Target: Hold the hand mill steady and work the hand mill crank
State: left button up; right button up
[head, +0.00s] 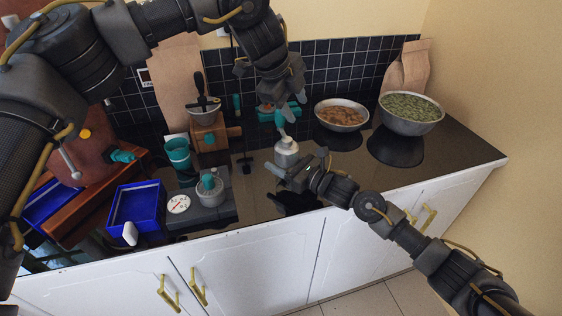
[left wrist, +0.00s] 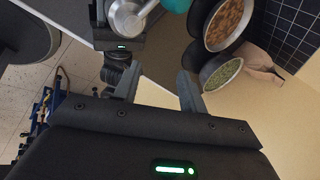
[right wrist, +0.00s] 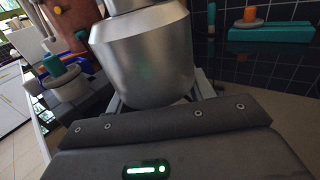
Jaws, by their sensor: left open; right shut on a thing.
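The hand mill is a silver metal cylinder (head: 286,147), upright near the middle of the dark counter. My right gripper (head: 294,168) is shut on its body from the front right. The mill body (right wrist: 145,58) fills the middle of the right wrist view, its top cut off. In the left wrist view the mill (left wrist: 124,18) is at the top, with a thin silver arm, probably the crank, reaching to the upper right. My left gripper (head: 294,107) is open above the mill, fingers pointing down. Its jaws (left wrist: 162,82) are empty and apart from the mill.
A bowl of brown pieces (head: 341,117) and a bowl of green beans (head: 410,113) stand at right. A wooden grinder (head: 212,132), teal cup (head: 177,153), blue tray (head: 136,208) and grey device (head: 208,200) stand at left. A teal stand (right wrist: 270,32) is behind the mill.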

aim_at(278, 112)
pick_arm(q)
jog(key=w+a+m+y, duration=0.1)
jog(key=m, duration=0.2)
jog(key=w+a+f+m+y, duration=0.1)
jog(key=w+a+m, duration=0.1)
jog(key=m, duration=0.2)
jog(key=w+a+m+y, duration=0.1)
jog(key=w+a+m, duration=0.1)
jog(key=m, duration=0.2)
jog(key=shift+a+f+t, duration=0.1)
jog(key=shift+f+t, duration=0.15)
jog(key=shift+t, duration=0.05)
jog(key=shift+m, duration=1.2)
jog(key=m, duration=0.3)
jog(key=shift+s+d+f+h, duration=0.1)
jog(key=shift+s+d+h, duration=0.15)
jog(key=shift+d+h, duration=0.05)
jog(key=shift+x, duration=2.5)
jog(key=shift+s, duration=0.1)
